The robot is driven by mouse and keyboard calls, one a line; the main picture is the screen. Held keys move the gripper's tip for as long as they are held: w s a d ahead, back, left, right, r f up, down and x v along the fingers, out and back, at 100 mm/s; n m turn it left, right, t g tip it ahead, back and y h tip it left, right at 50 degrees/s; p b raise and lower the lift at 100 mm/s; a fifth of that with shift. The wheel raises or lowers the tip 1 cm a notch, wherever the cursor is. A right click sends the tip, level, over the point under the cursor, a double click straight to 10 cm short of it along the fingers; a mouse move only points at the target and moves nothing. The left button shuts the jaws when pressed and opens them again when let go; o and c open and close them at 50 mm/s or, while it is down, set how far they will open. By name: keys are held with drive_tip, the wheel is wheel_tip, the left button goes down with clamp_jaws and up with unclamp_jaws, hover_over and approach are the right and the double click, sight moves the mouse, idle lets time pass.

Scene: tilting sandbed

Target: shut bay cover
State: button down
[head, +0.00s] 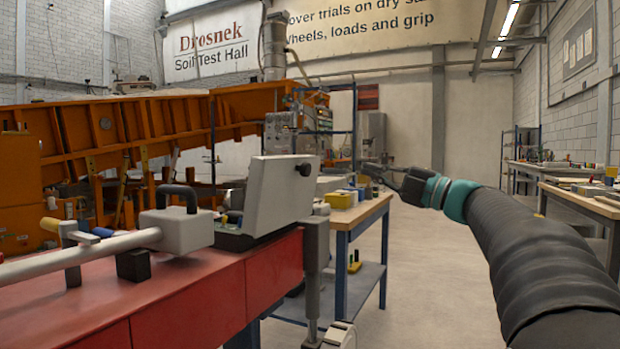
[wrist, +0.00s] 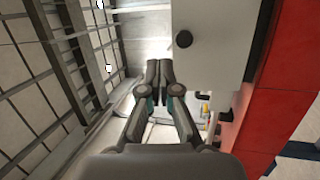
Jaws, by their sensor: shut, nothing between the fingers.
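The bay cover (head: 268,196) is a pale grey panel with a black knob (head: 304,169) near its upper right corner. It stands open, tilted up from the bay (head: 232,240) at the end of the red bench. My gripper (head: 368,169) is shut and empty, to the right of the cover and apart from it in the head view. In the wrist view my gripper (wrist: 158,70) has its fingertips together beside the pale cover (wrist: 212,50), with the knob (wrist: 183,39) just beyond them to the right. I cannot tell the exact gap.
A grey block with a black handle (head: 176,230) and a pale tube lie on the red bench (head: 150,285), left of the bay. A wooden-topped table (head: 360,213) with small boxes stands behind. The floor (head: 430,290) to the right is clear.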

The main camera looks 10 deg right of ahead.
sight(308, 169)
drive_tip(key=w+a+n+g, duration=0.1)
drive_tip(key=w+a, duration=0.1)
drive_tip(key=a, duration=0.1)
drive_tip(key=w+a+n+g, duration=0.1)
drive_tip(key=w+a, duration=0.2)
drive_tip(key=w+a+g+y, duration=0.1)
drive_tip(key=w+a, duration=0.1)
drive_tip(key=a, duration=0.2)
drive_tip(key=shift+w+a+f+n, duration=0.1)
drive_tip(key=shift+w+f+n, duration=0.2)
drive_tip(key=shift+n, duration=0.1)
drive_tip(key=shift+r+p, duration=0.15)
drive_tip(key=shift+p, duration=0.15)
